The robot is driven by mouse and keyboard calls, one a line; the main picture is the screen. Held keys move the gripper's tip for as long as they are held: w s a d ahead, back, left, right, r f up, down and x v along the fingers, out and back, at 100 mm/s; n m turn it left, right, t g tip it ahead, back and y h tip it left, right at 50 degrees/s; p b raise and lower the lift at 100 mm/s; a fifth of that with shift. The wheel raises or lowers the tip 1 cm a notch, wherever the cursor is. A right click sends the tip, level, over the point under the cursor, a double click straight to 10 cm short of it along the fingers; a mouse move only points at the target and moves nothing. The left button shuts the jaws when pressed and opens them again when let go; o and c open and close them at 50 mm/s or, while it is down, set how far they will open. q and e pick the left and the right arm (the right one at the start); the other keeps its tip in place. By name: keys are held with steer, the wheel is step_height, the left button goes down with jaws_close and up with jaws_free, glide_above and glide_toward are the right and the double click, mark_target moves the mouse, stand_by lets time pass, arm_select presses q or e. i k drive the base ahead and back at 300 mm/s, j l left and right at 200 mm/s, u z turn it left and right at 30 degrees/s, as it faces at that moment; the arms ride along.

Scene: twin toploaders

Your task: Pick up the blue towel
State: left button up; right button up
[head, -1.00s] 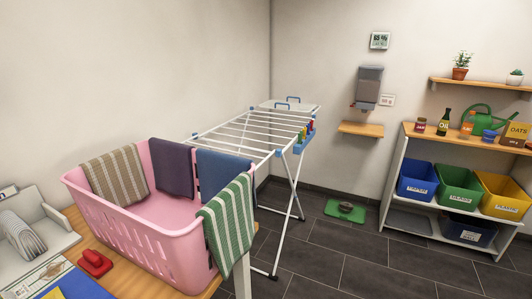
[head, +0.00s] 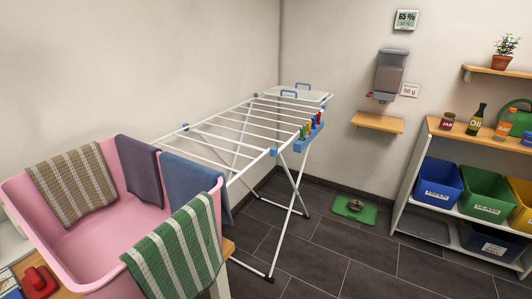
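The blue towel (head: 191,181) hangs over the far right rim of the pink basket (head: 103,229). A purple towel (head: 139,170) hangs to its left on the same rim. A green and white striped towel (head: 178,250) hangs over the near right side and sits in front of part of the basket. A beige striped towel (head: 72,183) hangs on the left side. Neither of my grippers shows in the head view.
A white drying rack (head: 245,133) stands just behind the basket, with coloured pegs on its right end. The basket stands on a wooden table (head: 229,249) with a red object (head: 39,283) at the near left.

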mark_target(184, 178)
steer(key=i+l+u, duration=0.45)
steer(key=l+u, duration=0.2)
steer(key=l, duration=0.25)
steer(key=i+l+u, duration=0.1)
steer(key=l+u, duration=0.2)
steer(key=l, duration=0.2)
steer(key=i+l+u, duration=0.1)
steer(key=l+u, duration=0.2)
steer(key=l, duration=0.2)
steer(key=l+u, duration=0.3)
steer(key=l, duration=0.25)
